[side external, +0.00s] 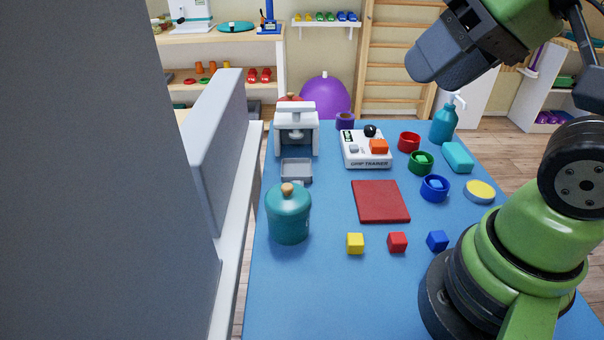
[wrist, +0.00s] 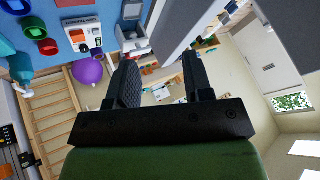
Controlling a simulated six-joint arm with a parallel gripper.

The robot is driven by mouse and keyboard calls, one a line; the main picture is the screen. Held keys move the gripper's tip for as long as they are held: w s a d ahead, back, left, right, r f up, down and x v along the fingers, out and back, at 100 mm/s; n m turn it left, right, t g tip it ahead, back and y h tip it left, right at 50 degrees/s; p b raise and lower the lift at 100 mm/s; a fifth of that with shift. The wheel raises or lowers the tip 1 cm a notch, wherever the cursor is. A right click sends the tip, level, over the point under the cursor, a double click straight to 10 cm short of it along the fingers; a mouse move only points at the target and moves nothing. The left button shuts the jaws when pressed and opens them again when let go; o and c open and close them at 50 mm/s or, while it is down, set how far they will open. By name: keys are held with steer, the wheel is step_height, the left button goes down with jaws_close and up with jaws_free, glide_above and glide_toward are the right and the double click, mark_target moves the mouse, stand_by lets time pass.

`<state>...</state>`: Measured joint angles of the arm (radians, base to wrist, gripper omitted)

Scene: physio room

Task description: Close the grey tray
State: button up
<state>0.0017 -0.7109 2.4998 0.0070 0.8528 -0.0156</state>
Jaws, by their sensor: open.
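The grey tray (side external: 296,181) is a small, shallow, open-topped tray on the blue table in the side external view. It sticks out from the near side of a white device (side external: 296,113) and looks empty. The white device also shows near the top of the wrist view (wrist: 134,45). My gripper (wrist: 160,66) is open in the wrist view, with nothing between its two dark fingers. It is raised well away from the tray. In the side external view my arm's end is high at the upper right, and the fingers are not clear.
A teal lidded jar (side external: 289,217) stands close in front of the tray. A white trainer box (side external: 366,152) and a red mat (side external: 380,202) lie to its right. Large grey panels (side external: 215,150) rise along the table's left side. Small cubes and cups occupy the right part.

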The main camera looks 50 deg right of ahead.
steer(key=shift+n+h, duration=0.5)
steer(key=shift+n, duration=0.2)
steer(key=w, duration=0.1)
steer(key=w+f, duration=0.1)
steer(key=w+d+f, duration=0.1)
steer(key=w, duration=0.1)
steer(key=shift+d, duration=0.1)
steer(key=c, duration=0.7)
steer(key=w+f+n, duration=0.1)
steer(key=w+f, duration=0.1)
steer(key=w+d+f+n, duration=0.1)
steer(key=w+f, duration=0.1)
steer(key=w+d+f+n+h, duration=0.1)
steer(key=w+f, duration=0.1)
steer(key=shift+w, duration=0.35)
jaws_close()
steer(key=n, duration=0.7)
glide_toward(297, 175)
steer(key=shift+h, duration=0.4)
step_height(297, 175, down, 6)
steer(key=shift+s+a+r, duration=0.1)
steer(key=shift+a+r, duration=0.05)
steer(key=shift+r, duration=0.05)
